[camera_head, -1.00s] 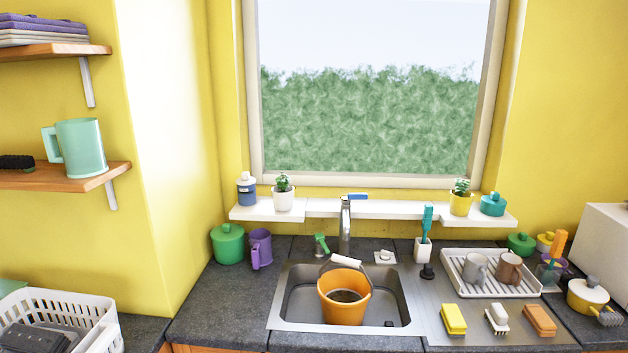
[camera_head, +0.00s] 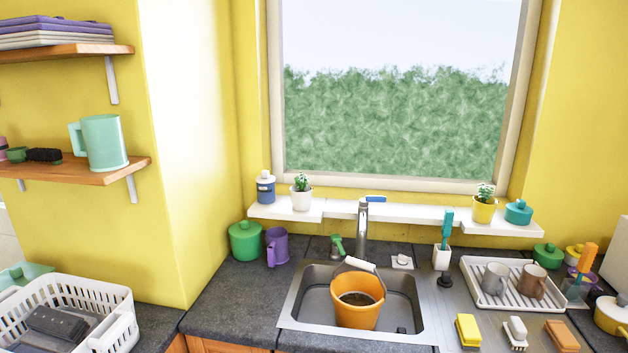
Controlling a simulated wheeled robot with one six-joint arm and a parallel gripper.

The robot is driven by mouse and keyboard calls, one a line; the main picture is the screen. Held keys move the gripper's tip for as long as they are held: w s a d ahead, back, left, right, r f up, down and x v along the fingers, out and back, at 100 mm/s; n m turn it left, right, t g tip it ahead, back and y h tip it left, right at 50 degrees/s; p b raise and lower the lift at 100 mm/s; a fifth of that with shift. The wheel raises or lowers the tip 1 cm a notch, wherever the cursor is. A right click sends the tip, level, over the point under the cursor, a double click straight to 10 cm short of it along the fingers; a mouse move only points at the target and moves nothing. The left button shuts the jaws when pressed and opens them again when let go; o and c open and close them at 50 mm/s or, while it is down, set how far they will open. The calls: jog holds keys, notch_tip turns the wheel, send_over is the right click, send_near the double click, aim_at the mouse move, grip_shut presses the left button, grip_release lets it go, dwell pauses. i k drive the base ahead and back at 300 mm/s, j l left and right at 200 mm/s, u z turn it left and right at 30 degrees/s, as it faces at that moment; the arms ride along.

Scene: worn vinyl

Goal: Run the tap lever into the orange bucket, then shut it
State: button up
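The orange bucket (camera_head: 358,309) stands upright in the sink basin, its white-gripped handle (camera_head: 361,264) raised at the back. Its inside looks dark brown; I cannot tell whether it holds water. The steel tap (camera_head: 362,228) rises behind the sink, with a blue tap lever (camera_head: 376,199) on top pointing right. I see no water stream. My gripper and arm are not in view.
The sink (camera_head: 405,311) is set in a dark counter (camera_head: 233,293). A green-handled item (camera_head: 337,244) stands left of the tap. A white drying rack (camera_head: 511,292) with two mugs is on the right. A white basket (camera_head: 72,311) is at the left.

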aim_at(363, 202)
jog(key=i+l+u, duration=0.15)
jog(key=i+j+z, duration=0.25)
jog(key=i, duration=0.25)
jog(key=i+j+z, duration=0.2)
jog(key=i, duration=0.25)
jog(key=k+l+u, duration=0.2)
jog(key=k, duration=0.2)
jog(key=k+l+u, duration=0.2)
jog(key=k, duration=0.2)
jog(key=i+j+z, duration=0.35)
jog(key=i+j, duration=0.15)
jog(key=i, duration=0.15)
